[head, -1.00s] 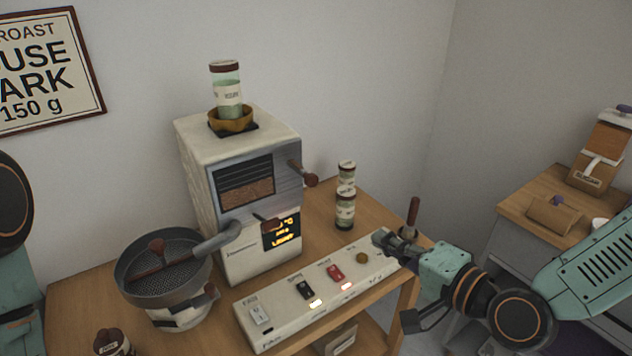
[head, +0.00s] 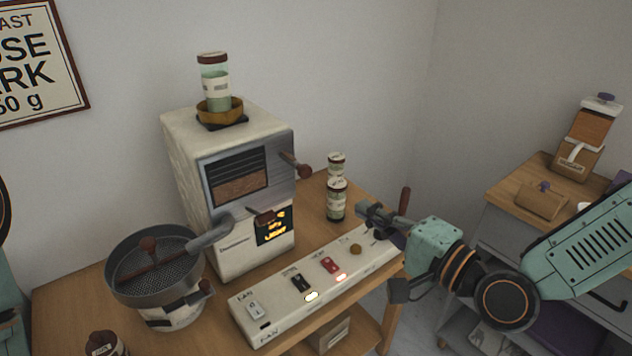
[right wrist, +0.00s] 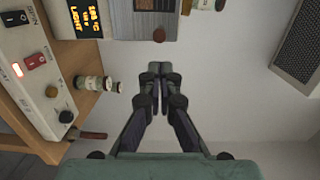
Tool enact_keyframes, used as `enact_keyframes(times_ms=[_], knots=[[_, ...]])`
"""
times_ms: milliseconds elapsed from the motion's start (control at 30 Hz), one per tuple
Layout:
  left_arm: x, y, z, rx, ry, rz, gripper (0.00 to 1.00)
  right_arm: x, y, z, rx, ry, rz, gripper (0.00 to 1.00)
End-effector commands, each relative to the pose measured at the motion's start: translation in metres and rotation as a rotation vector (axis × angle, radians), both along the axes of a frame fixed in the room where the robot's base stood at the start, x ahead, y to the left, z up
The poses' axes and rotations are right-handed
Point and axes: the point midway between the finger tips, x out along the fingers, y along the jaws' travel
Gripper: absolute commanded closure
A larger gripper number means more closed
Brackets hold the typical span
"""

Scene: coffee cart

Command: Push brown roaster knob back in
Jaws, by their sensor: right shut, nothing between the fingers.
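The roaster (head: 190,170) is a cream box with a metal front in the head view. A brown knob (head: 304,171) sticks out on a rod from its upper right front. The same knob seems to show in the right wrist view (right wrist: 159,34), just beyond my fingertips. A second brown handle (head: 262,215) sits lower, left of the lit display. My right gripper (head: 364,211) is shut and empty, to the right of and below the knob, above the panel's right end. In the right wrist view its fingertips (right wrist: 160,70) are together, apart from the knob. My left gripper is out of view.
The switch panel (head: 315,280) lies in front of the roaster. Two stacked jars (head: 336,187) stand between roaster and gripper. A jar (head: 214,82) sits on top of the roaster. A cooling pan (head: 155,265) stands at left, a cabinet (head: 500,195) at right.

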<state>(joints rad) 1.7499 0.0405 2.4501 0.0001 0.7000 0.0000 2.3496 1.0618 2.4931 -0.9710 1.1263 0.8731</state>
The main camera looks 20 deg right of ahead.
Motion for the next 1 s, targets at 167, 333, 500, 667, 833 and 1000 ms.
enact_keyframes(times_ms=[167, 333, 500, 667, 833, 1000], knots=[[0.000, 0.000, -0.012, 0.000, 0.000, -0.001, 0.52, 0.010, 0.006, -0.003, -0.006, -0.001, 0.003, 1.00], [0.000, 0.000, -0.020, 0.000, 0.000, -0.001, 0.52, 0.019, 0.010, -0.003, -0.007, -0.002, 0.001, 1.00], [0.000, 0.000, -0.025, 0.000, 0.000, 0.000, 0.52, 0.029, 0.014, -0.003, -0.007, 0.000, 0.001, 1.00], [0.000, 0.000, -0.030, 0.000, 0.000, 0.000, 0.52, 0.038, 0.019, -0.003, -0.007, -0.003, 0.002, 1.00], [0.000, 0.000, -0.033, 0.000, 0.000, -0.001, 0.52, 0.050, 0.023, -0.003, -0.008, -0.001, 0.000, 1.00], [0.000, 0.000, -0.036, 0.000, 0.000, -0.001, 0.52, 0.061, 0.028, -0.003, -0.006, -0.003, 0.001, 1.00]])
